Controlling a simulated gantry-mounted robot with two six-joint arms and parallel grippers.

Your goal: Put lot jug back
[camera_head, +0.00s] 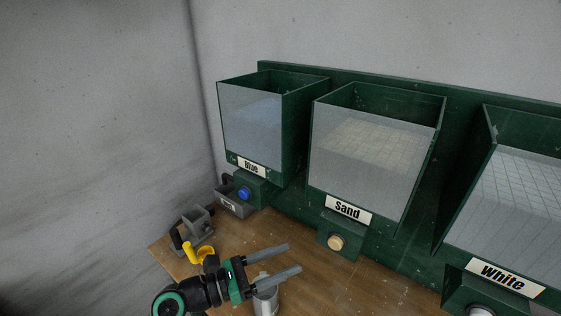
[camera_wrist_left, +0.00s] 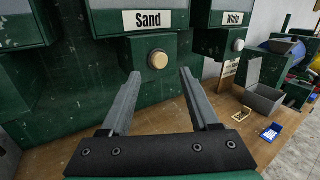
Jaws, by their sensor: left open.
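I cannot tell for sure which thing is the lot jug. A grey open-topped container (camera_head: 236,205) with a pale label and a dark handle stands under the Blue bin. A second small grey container (camera_head: 197,220) with a dark handle stands left of it. My left gripper (camera_head: 294,258) is open and empty over the bench. In the left wrist view its open fingers (camera_wrist_left: 160,73) point towards the round tan button (camera_wrist_left: 158,60) under the Sand label, with nothing between them. My right gripper is not in view.
Blue (camera_head: 250,120), Sand (camera_head: 368,150) and White (camera_head: 515,200) bins hang on a green wall panel. A yellow piece (camera_head: 198,253) and a grey cylinder (camera_head: 266,301) are near my left gripper. A grey box (camera_wrist_left: 264,98) and blue piece (camera_wrist_left: 270,132) lie right.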

